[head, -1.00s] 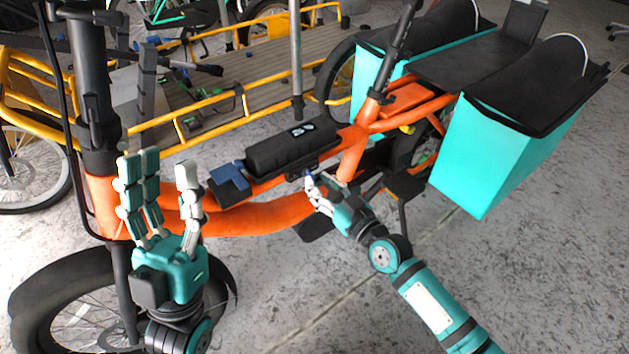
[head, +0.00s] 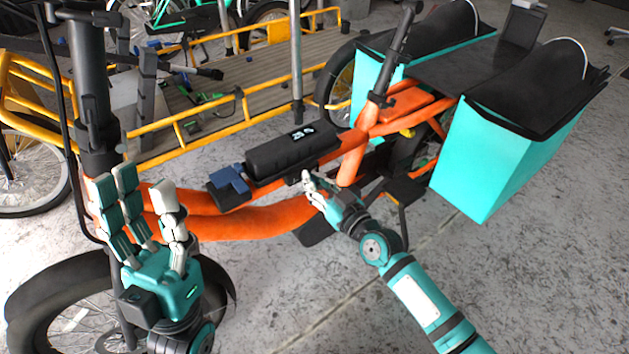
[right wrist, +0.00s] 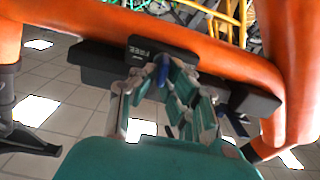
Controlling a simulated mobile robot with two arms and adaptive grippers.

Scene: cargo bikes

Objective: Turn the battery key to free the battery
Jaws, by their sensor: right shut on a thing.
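The black battery (head: 292,152) lies on the orange frame tube of the cargo bike. A blue key (right wrist: 162,70) sits in the black lock block (right wrist: 143,52) under the tube; lettering on the block seems to read "FREE". My right gripper (head: 313,183) is at the underside of the battery mount. In the right wrist view its fingers (right wrist: 155,80) close around the key from both sides and hide part of it. The key's exact angle is hard to tell. My left gripper (head: 142,195) is open and empty, fingers up, near the front of the bike.
A blue and black part (head: 230,182) sits on the frame just left of the battery. Turquoise bags (head: 485,155) hang at the rear. A yellow cargo bike (head: 190,130) stands behind. The grey floor at front right is clear.

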